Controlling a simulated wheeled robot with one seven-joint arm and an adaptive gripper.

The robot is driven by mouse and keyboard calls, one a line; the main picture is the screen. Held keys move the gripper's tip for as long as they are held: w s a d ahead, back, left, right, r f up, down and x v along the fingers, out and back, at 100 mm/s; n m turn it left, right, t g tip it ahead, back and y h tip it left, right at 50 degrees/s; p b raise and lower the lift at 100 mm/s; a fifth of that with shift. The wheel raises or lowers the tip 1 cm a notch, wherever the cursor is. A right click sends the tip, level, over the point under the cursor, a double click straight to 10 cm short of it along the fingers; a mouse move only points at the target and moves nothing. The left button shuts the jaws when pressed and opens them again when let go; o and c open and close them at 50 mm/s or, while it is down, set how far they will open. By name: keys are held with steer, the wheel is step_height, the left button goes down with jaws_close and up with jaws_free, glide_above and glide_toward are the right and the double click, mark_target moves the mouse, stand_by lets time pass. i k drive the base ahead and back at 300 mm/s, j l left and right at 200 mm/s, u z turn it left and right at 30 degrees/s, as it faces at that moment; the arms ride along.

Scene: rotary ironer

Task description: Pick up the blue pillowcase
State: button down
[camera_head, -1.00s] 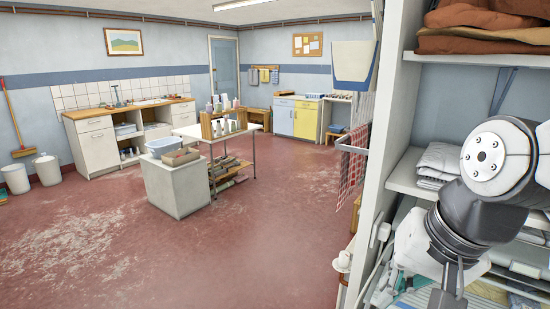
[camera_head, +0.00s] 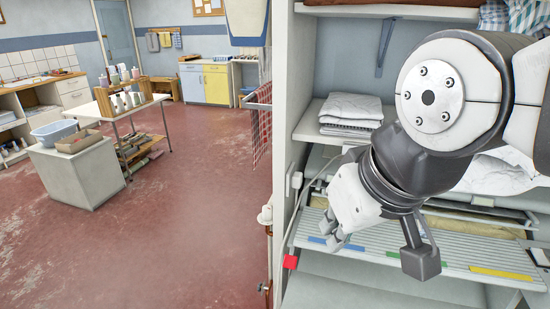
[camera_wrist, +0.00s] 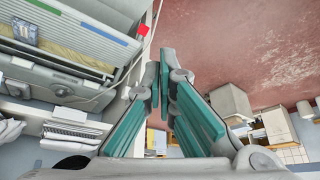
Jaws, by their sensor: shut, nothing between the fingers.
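I cannot make out a blue pillowcase for certain in either view. Blue-checked cloth (camera_head: 528,14) shows at the top right edge of the head view, on the upper shelf, partly cut off. My gripper (camera_wrist: 168,75) is shut and empty in the wrist view, its teal-padded fingers converging. In the head view my gripper (camera_head: 337,242) points down in front of the shelf unit, over the ribbed ironer board, touching no cloth that I can see.
White folded linen (camera_head: 350,108) lies on a middle shelf. A white side panel (camera_head: 290,120) borders the unit. The red floor (camera_head: 190,235) at left is open.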

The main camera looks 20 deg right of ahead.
mark_target(423, 234)
steer(key=z, duration=1.2)
